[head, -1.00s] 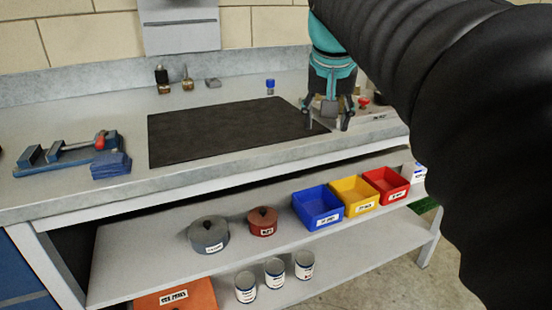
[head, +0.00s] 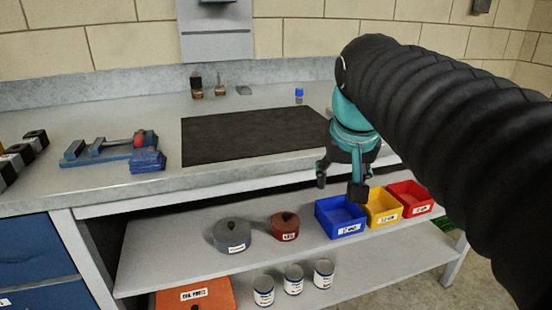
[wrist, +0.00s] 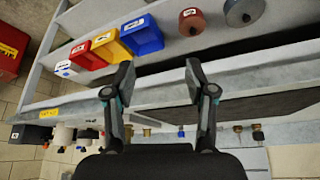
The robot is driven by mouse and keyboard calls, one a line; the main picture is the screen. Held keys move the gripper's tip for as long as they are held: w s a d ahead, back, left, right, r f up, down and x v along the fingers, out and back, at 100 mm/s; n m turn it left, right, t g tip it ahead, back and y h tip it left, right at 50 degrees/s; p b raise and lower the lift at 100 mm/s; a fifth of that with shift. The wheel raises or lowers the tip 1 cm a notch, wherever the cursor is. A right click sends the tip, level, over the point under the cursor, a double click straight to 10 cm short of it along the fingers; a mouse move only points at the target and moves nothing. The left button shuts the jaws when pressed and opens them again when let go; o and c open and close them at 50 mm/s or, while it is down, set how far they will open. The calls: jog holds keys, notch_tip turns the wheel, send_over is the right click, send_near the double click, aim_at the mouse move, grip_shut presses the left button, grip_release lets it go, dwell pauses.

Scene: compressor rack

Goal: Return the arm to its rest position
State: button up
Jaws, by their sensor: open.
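My gripper (head: 341,186) hangs in front of the bench's front edge, at the right end of the black mat (head: 250,134) in the head view. Its fingers are spread and nothing is between them. In the wrist view my gripper (wrist: 158,84) is also open and empty, with the bench edge and the shelf beyond the fingertips. My black-sleeved arm crosses the right side of the head view and hides the right end of the bench.
The shelf below holds a blue bin (head: 340,217), a yellow bin (head: 383,206), a red bin (head: 410,198), a grey pot (head: 231,236) and a red pot (head: 285,226). A blue vise (head: 100,150) sits on the bench left. Floor in front is clear.

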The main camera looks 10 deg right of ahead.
jog(key=s+a+f+n, duration=0.1)
jog(key=s+a+f, duration=0.1)
jog(key=f, duration=0.3)
jog(key=s+a+f+n+y, duration=0.1)
jog(key=s+a+f, duration=0.1)
jog(key=s+f, duration=0.2)
jog(key=s+a+f+n, duration=0.1)
jog(key=s+a+f, duration=0.1)
jog(key=f, duration=0.4)
jog(key=shift+s+a+f+n+t+y, duration=0.25)
jog(key=shift+s+a+n+t+y, duration=0.1)
jog(key=shift+s, duration=0.5)
jog(key=shift+c, duration=1.4)
jog(key=shift+a, duration=0.1)
